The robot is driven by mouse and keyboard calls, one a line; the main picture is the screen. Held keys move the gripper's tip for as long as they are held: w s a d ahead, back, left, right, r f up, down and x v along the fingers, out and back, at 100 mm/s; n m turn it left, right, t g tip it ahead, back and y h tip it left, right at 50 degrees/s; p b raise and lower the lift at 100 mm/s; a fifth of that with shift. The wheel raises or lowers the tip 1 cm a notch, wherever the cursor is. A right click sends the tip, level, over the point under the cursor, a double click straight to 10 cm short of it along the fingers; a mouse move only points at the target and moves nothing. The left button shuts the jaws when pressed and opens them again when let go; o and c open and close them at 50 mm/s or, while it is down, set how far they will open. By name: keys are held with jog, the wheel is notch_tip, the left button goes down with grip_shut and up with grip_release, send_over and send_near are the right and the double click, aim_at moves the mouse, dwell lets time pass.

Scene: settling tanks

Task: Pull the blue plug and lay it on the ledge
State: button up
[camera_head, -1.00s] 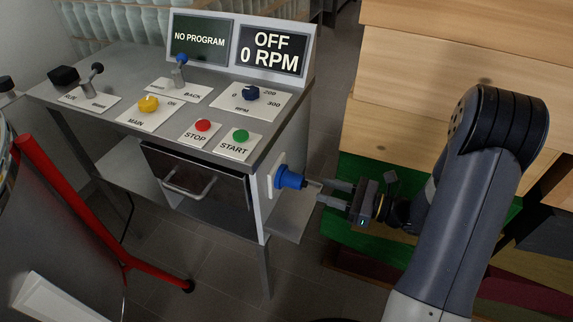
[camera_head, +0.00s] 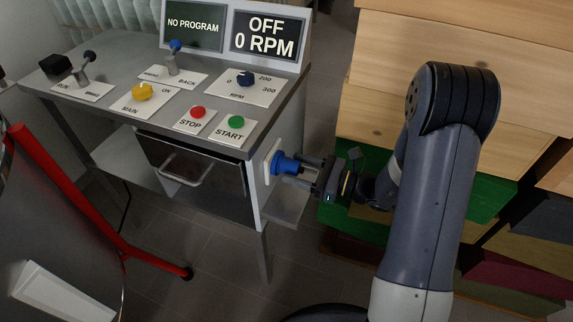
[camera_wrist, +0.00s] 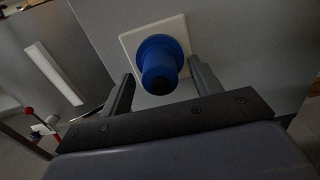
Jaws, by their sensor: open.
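The blue plug (camera_head: 285,163) sits in a white socket plate (camera_head: 271,160) on the right side wall of the control desk. It also shows in the wrist view (camera_wrist: 158,62), its wide flange against the plate (camera_wrist: 128,42). My gripper (camera_head: 304,168) is open at the plug's outer end. In the wrist view my gripper (camera_wrist: 162,85) has one finger on each side of the plug, with gaps between. The ledge may be the grey shelf (camera_head: 287,203) low on the desk's right side, below the plug; I cannot be sure.
The desk top (camera_head: 130,75) carries levers, knobs, a red STOP button (camera_head: 198,112) and a green START button (camera_head: 236,122). A drawer (camera_head: 190,165) is under it. Stacked wooden boxes (camera_head: 440,35) stand behind my arm. A red rail (camera_head: 85,200) is at left.

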aim_at(299, 169)
jog(key=shift+x, duration=0.95)
dwell(0.6)
grip_shut()
jog(key=shift+v, duration=3)
